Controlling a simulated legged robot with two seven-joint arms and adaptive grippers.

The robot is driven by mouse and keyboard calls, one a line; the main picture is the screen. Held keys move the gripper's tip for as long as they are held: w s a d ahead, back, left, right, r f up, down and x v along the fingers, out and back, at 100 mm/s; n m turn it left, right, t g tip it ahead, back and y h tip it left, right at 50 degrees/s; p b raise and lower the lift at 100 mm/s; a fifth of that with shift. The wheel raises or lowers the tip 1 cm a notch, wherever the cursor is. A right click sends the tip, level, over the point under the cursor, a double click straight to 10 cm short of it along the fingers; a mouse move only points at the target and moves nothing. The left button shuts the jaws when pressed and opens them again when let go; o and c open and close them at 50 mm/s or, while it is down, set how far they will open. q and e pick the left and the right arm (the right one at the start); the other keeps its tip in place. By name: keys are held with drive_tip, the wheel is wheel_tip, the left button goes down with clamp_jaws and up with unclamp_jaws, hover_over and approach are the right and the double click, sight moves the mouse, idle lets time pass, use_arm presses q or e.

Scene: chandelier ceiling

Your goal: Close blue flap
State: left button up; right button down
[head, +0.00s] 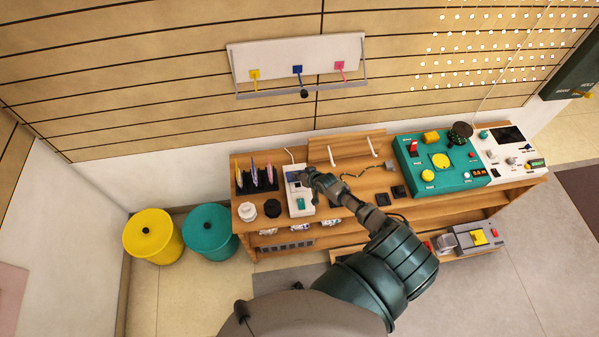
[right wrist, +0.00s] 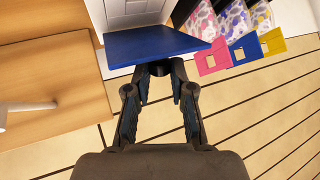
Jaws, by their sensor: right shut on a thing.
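The blue flap (right wrist: 152,45) shows in the right wrist view as a flat blue panel sticking out in front of a white unit. My right gripper (right wrist: 161,76) is at the flap's near edge, its fingers drawn in on a small dark part there. The fingertips partly hide where they meet the flap. In the head view my right gripper (head: 312,177) is over the white device (head: 299,205) on the wooden bench and hides part of its top. My left gripper does not show.
A green console (head: 455,182) stands to the right on the bench (head: 390,211). Pink, blue and yellow tabbed packets (right wrist: 243,50) are close to the flap on the right. Yellow (head: 152,240) and teal (head: 208,236) bins stand left of the bench.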

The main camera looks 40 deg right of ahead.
sight(302, 194)
drive_tip(key=s+f+t+b, duration=0.1)
drive_tip(key=s+a+f+t+h+b, duration=0.1)
drive_tip(key=f, duration=0.1)
drive_tip(key=shift+s+n, duration=0.1)
drive_tip(key=shift+n, duration=0.2)
drive_tip(key=t+b, duration=0.1)
drive_tip(key=f+t, duration=0.1)
drive_tip(key=s+f+h+b, duration=0.1)
drive_tip(key=shift+s+a+f+n+t+b, duration=0.1)
drive_tip(key=shift+a+f+n+t+b, duration=0.1)
drive_tip(key=shift+a+n+t+b, duration=0.2)
drive_tip(key=shift+s+f+b, duration=0.15)
drive_tip(key=shift+f+b, duration=0.1)
drive_tip(key=shift+b, duration=0.1)
drive_tip(key=shift+s+a+f, duration=0.1)
drive_tip(key=shift+s+f, duration=0.05)
drive_tip(key=shift+f, duration=0.2)
drive_tip(key=c, duration=1)
unclamp_jaws()
drive_tip(key=shift+r, duration=0.15)
drive_tip(key=d+v, duration=0.1)
drive_tip(key=v, duration=1)
drive_tip(key=shift+s+a, duration=0.35)
drive_tip(key=shift+a, duration=0.05)
